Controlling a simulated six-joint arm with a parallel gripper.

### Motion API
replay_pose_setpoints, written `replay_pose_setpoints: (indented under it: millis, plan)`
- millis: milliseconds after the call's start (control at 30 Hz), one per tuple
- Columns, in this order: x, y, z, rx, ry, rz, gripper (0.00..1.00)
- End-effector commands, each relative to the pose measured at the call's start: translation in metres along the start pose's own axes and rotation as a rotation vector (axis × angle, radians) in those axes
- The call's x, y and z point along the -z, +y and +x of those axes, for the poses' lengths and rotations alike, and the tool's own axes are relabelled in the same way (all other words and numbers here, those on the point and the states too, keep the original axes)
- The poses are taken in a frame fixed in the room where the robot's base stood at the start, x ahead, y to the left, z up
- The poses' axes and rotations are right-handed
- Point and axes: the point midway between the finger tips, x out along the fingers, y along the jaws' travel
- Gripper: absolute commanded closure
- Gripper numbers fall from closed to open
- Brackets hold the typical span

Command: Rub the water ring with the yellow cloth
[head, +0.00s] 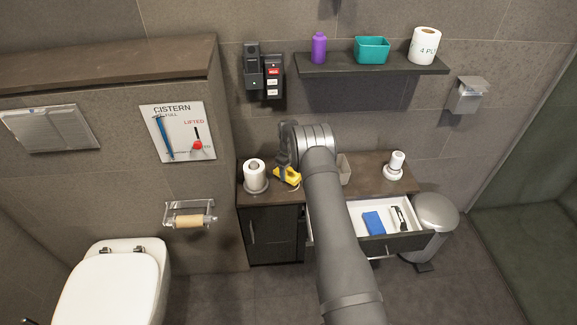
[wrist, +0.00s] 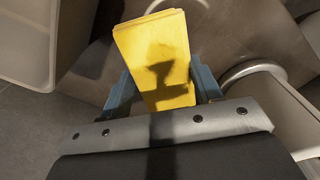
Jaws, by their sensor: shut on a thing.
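The yellow cloth (head: 292,179) is a folded block at the left part of the dark vanity top (head: 375,181). In the wrist view the cloth (wrist: 152,50) stands out from between the two blue-grey fingers, with a dark shadow across it. My gripper (wrist: 163,88) is shut on it. I cannot tell whether the cloth touches the counter. I cannot make out the water ring clearly; my gripper and the cloth cover part of the counter.
A beige container (head: 344,169) is behind my arm, and a white item (head: 395,166) stands at the right. The open drawer (head: 378,220) holds a blue block. A shelf (head: 370,66) hangs above.

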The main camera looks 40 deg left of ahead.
Motion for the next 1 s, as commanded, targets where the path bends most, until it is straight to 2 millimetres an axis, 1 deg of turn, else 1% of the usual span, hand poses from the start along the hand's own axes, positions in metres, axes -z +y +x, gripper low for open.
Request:
replay_pose_setpoints:
  millis: [33, 67, 100, 133, 867, 900, 1000]
  plan:
    - [-0.001, -0.001, 0.009, 0.002, -0.002, 0.0, 0.6]
    - [-0.003, -0.003, 0.006, 0.0, 0.0, 0.0, 0.59]
    - [-0.005, -0.006, 0.006, 0.001, -0.001, 0.0, 0.63]
    - [-0.008, -0.008, 0.009, 0.002, -0.002, 0.0, 0.63]
    - [-0.053, -0.058, 0.009, 0.002, -0.003, 0.0, 0.63]
    - [-0.049, -0.052, 0.011, 0.0, -0.001, 0.001, 0.63]
    - [-0.042, -0.045, 0.01, 0.0, -0.001, 0.001, 0.63]
